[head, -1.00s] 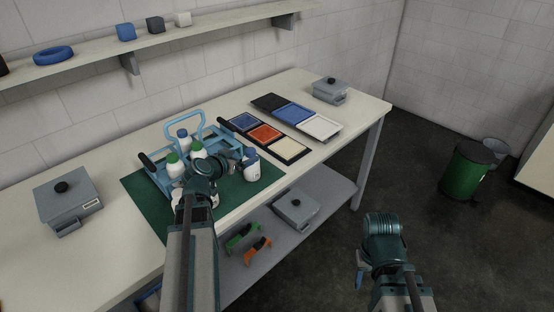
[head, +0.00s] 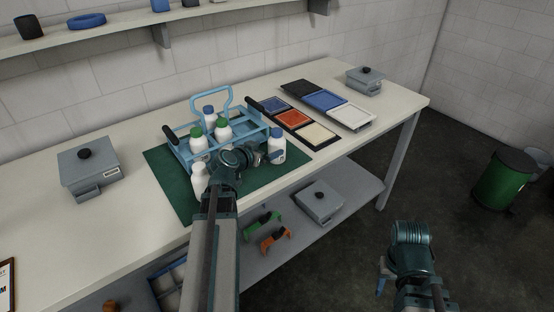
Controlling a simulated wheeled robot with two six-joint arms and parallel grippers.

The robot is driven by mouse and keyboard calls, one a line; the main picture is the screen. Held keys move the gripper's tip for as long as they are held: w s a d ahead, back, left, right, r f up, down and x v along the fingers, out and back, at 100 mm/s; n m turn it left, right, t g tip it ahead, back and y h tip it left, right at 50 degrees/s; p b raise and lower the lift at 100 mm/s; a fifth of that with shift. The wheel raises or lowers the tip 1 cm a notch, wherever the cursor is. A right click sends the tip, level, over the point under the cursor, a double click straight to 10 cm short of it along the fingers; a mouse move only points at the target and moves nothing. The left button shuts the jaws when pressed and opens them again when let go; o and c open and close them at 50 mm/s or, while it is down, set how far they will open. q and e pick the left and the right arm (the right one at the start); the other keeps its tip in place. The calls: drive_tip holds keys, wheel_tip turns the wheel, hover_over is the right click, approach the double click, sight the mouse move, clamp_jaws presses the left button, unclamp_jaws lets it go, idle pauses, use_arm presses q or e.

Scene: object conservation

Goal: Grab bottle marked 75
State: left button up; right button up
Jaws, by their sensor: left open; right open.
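Several white bottles stand on or around a blue carrier (head: 226,93) on the green mat (head: 176,193). Two have green caps (head: 196,143) (head: 223,131), and one blue-capped bottle (head: 208,113) is behind them. Another blue-capped bottle (head: 277,147) stands at the right, and an all-white bottle (head: 200,179) at the front left. Their markings are too small to read, so I cannot tell which is 75. My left gripper (head: 258,152) is open among the bottles, its wrist hiding part of the carrier; I see no bottle held. My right gripper (head: 382,283) is open, low, right of the table.
Grey lidded boxes stand at the table's left (head: 88,170), far right (head: 364,80) and on the lower shelf (head: 318,203). Coloured trays (head: 292,118) lie right of the carrier. A wall shelf (head: 120,38) runs above. A green bin (head: 503,180) stands on the floor at right.

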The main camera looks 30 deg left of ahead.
sight(272, 148)
use_arm(q)
drive_tip(key=shift+w+f, duration=0.25)
drive_tip(key=shift+f, duration=0.35)
drive_tip(key=shift+w, duration=0.4)
drive_tip(key=b+x, duration=0.2)
drive_tip(key=x, duration=0.3)
drive_tip(key=shift+w+a+f, duration=0.1)
drive_tip(key=shift+w+f, duration=0.05)
drive_tip(key=shift+w, duration=0.1)
drive_tip(key=shift+w+b, duration=0.3)
drive_tip(key=shift+w, duration=0.05)
drive_tip(key=shift+s, duration=0.1)
use_arm(e)
wheel_tip(272, 148, down, 4)
drive_tip(key=shift+r, duration=0.25)
use_arm(q)
drive_tip(key=shift+c, duration=0.3)
drive_tip(key=c, duration=1.2)
